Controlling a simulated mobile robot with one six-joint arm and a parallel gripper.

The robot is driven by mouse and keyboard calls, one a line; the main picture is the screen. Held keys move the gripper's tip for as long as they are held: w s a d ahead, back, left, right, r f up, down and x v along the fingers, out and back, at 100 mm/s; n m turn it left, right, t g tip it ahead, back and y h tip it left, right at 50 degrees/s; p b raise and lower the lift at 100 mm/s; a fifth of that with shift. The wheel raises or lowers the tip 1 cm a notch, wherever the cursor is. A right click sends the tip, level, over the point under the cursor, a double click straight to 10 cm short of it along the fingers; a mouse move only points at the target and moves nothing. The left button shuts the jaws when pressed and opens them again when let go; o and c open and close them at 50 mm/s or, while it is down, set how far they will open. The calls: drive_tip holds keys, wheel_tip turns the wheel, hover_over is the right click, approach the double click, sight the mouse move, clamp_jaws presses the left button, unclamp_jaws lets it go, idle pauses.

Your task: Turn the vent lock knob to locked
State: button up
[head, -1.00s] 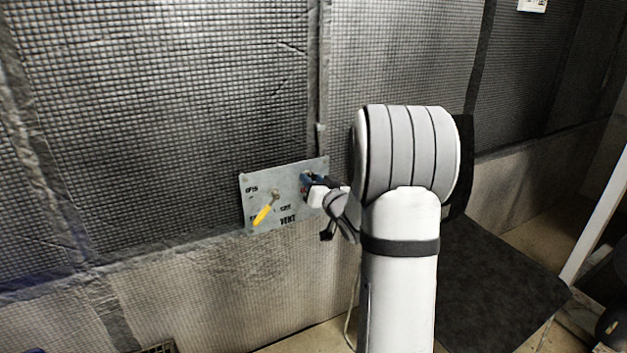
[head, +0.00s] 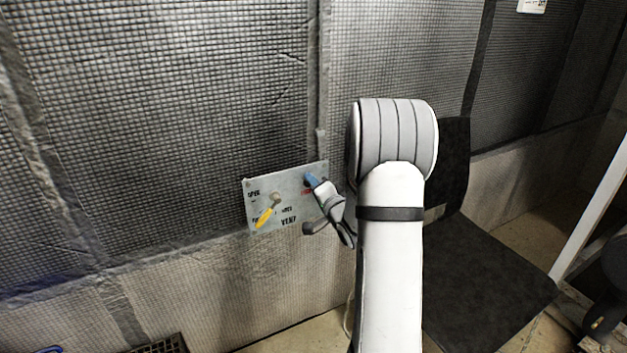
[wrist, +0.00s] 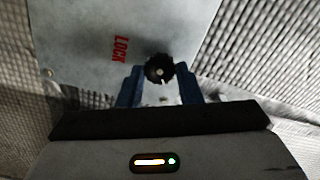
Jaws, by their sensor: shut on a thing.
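The vent lock knob (wrist: 158,68) is black and round with a pale pointer mark, next to the red word LOCK (wrist: 120,48) in the wrist view. It sits on a grey metal panel (head: 262,182) fixed to the wall. My gripper (wrist: 159,76) has its two blue fingers on either side of the knob and is shut on it. In the head view my gripper (head: 310,179) is at the panel's upper right, and it hides the knob there. I cannot tell exactly which position the pointer marks.
A yellow-handled lever (head: 266,214) is on the same panel, left of my gripper, beside printed labels including VENT. Quilted dark wall padding surrounds the panel. A black chair-like object (head: 485,285) stands right of my arm. A floor grate (head: 160,346) shows at lower left.

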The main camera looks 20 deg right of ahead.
drive_tip(key=shift+f+m+p, duration=0.1)
drive_tip(key=shift+m+p, duration=1.55)
drive_tip(key=shift+m, duration=1.65)
drive_tip(key=o, duration=1)
drive_tip(key=s+p, duration=0.1)
drive_tip(key=s, duration=0.7)
drive_tip(key=shift+d, duration=0.15)
drive_tip(key=shift+w, duration=0.1)
